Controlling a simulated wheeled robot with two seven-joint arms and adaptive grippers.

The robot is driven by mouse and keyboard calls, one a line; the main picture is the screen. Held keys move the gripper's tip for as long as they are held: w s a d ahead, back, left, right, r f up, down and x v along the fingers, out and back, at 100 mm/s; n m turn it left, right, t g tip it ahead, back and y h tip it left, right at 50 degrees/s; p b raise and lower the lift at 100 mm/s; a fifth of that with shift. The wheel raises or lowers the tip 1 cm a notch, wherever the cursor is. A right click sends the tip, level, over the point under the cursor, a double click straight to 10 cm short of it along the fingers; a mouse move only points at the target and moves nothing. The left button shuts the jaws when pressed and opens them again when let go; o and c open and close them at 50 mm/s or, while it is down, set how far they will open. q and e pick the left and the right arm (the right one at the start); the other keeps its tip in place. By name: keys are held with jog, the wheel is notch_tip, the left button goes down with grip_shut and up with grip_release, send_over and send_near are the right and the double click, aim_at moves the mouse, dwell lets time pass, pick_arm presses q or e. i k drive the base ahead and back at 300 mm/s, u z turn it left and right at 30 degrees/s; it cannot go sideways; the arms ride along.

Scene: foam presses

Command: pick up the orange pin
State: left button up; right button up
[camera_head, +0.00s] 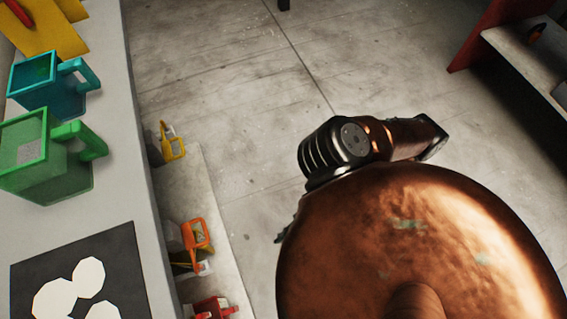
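No pin can be made out for certain. A small orange-red piece (537,32) lies on the grey shelf at the upper right, too small and dark to tell what it is. My copper-coloured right arm (390,215) fills the lower right of the head view, with a ribbed dark joint at its upper end. I cannot make out the fingertips of my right gripper or anything held in it. My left gripper is not in view.
A long pale table at the left bears a green container (45,165), a teal container (48,88) and a black sheet (125,250) with white shapes. A lower ledge beside it holds orange (197,236), yellow and red items. Concrete floor (220,80) lies open in the middle.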

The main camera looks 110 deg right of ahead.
aim_at(197, 266)
jog(key=u, duration=0.55)
jog(key=k, duration=1.3)
jog(key=z, duration=0.1)
jog(key=i, duration=0.8)
jog(key=u, duration=0.15)
